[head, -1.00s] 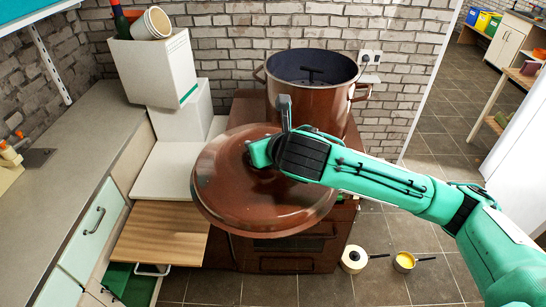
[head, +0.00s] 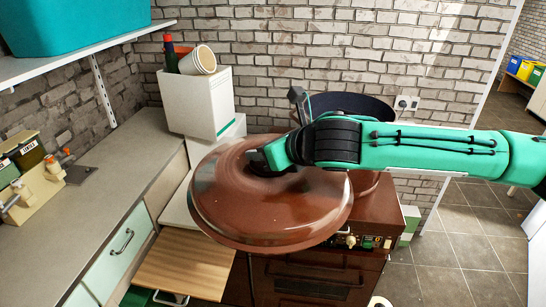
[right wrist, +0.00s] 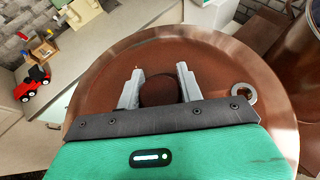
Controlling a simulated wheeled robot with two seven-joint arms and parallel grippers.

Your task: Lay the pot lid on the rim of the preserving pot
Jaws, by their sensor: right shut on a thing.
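The brown pot lid (head: 265,210) hangs in the air, slightly tilted, in front of the stove; it also fills much of the right wrist view (right wrist: 210,65). My right gripper (right wrist: 158,88) is shut on the lid's round dark knob (right wrist: 158,91), one finger on each side. The brown preserving pot with its dark inside (head: 350,103) stands on the stove behind the lid and my right arm, which hide most of it. The lid is nearer to me than the pot, left of it in the picture. Part of the pot shows at the right wrist view's upper right (right wrist: 302,50). My left gripper is not in view.
The brown stove (head: 375,215) stands below. White boxes (head: 195,102) with a cup and bottle on top stand left of the pot. A grey counter (head: 100,185) runs along the left, with a wooden board (head: 185,264) beside it. Tiled floor lies open at right.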

